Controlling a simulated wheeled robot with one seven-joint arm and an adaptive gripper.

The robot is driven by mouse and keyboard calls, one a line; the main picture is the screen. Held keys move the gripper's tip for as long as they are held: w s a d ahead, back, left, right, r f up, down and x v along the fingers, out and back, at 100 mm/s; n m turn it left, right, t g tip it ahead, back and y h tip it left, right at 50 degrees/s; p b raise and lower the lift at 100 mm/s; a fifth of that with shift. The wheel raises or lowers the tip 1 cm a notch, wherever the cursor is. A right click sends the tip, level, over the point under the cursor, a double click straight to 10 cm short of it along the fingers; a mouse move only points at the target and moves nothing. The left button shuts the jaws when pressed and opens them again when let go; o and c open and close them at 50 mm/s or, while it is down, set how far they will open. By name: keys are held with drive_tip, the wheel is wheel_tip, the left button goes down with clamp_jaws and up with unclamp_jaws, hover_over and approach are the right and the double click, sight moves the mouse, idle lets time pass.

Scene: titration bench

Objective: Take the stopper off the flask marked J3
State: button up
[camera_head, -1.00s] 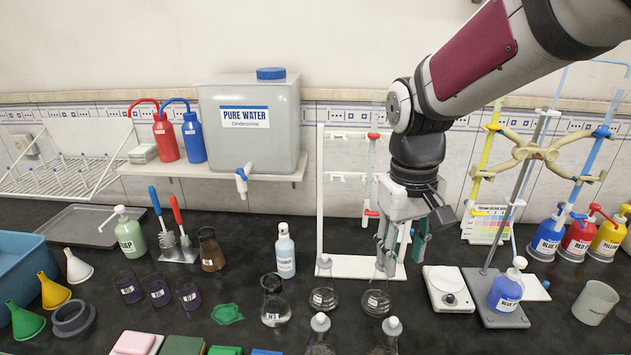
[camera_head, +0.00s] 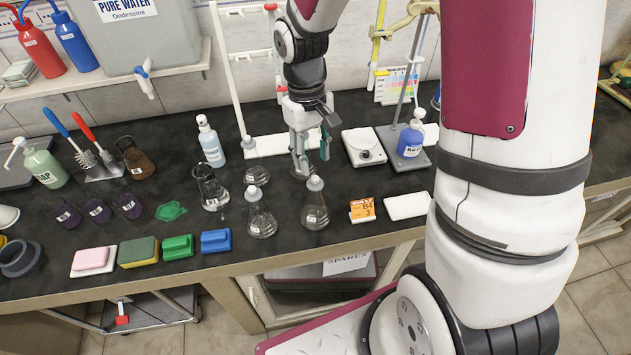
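Two clear stoppered flasks stand side by side near the bench's front edge. The left flask (camera_head: 262,222) has a grey stopper (camera_head: 254,194) and a small white label too small to read. The right flask (camera_head: 315,214) has a grey stopper (camera_head: 315,183), and I cannot read any mark on it. I cannot tell which is J3. My gripper (camera_head: 303,166) points down just behind the right stopper, over a shallow glass dish (camera_head: 304,175) that it partly covers. I see nothing held. The gap between its fingertips is unclear.
An open flask (camera_head: 209,190) stands left of the stoppered flasks, with another glass dish (camera_head: 257,176) beside it. An orange B4 block (camera_head: 362,210) and a white tile (camera_head: 408,206) lie to the right.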

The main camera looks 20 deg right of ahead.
sight(315, 177)
drive_tip(key=f, duration=0.2)
drive_tip(key=s+f+p, duration=0.1)
drive_tip(key=f, duration=0.1)
drive_tip(key=shift+s+f, duration=0.1)
drive_tip(key=shift+f, duration=0.5)
clamp_jaws()
